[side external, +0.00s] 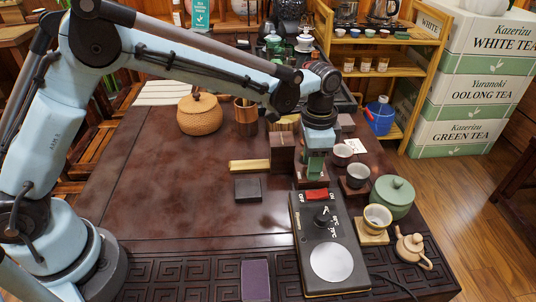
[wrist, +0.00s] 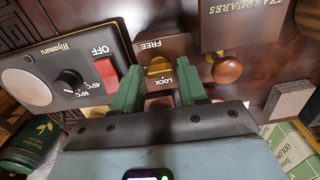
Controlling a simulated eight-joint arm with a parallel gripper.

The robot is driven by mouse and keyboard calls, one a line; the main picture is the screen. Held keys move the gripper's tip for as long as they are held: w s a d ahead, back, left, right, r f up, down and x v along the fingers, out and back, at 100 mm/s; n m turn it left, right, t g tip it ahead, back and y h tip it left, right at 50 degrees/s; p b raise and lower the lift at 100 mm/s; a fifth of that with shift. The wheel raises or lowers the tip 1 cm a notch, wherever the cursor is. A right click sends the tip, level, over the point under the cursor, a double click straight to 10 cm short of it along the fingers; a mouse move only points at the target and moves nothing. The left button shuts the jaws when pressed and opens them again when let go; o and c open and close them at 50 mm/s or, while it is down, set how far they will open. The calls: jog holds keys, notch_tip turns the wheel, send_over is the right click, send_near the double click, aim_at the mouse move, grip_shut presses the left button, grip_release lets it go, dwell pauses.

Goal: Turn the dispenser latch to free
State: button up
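My gripper (wrist: 160,72) is open in the wrist view, its two green fingers apart, with nothing seen between them in their grip. A brown block marked FREE and LOCK (wrist: 178,44) lies just beyond the fingertips. A brass-coloured latch (wrist: 159,64) shows on it between the two labels, in line with the gap between the fingers. I cannot tell whether the fingers touch it or which way it is turned. In the side view my gripper (side external: 316,172) points down beside the brown dispenser (side external: 283,152), and the latch is hidden.
A black warmer (side external: 328,240) with a red switch (side external: 317,195) stands close in front of my gripper. A wooden knob (wrist: 227,70) is right of the fingers. Cups (side external: 357,175) and a green lidded pot (side external: 392,196) stand to the right. The table's left (side external: 150,190) is clear.

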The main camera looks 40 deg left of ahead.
jog(key=shift+o, duration=1.1)
jog(key=shift+r, duration=0.1)
notch_tip(320, 180, up, 12)
jog(key=shift+a, duration=0.1)
jog(key=s+a+r+n+t, duration=0.3)
jog(key=s+a+n, duration=0.2)
jog(key=s+a, duration=0.4)
jog(key=s+a+f+n+t, duration=0.4)
jog(key=s+a+f, duration=0.1)
jog(key=s+a, duration=0.3)
jog(key=shift+f, duration=0.25)
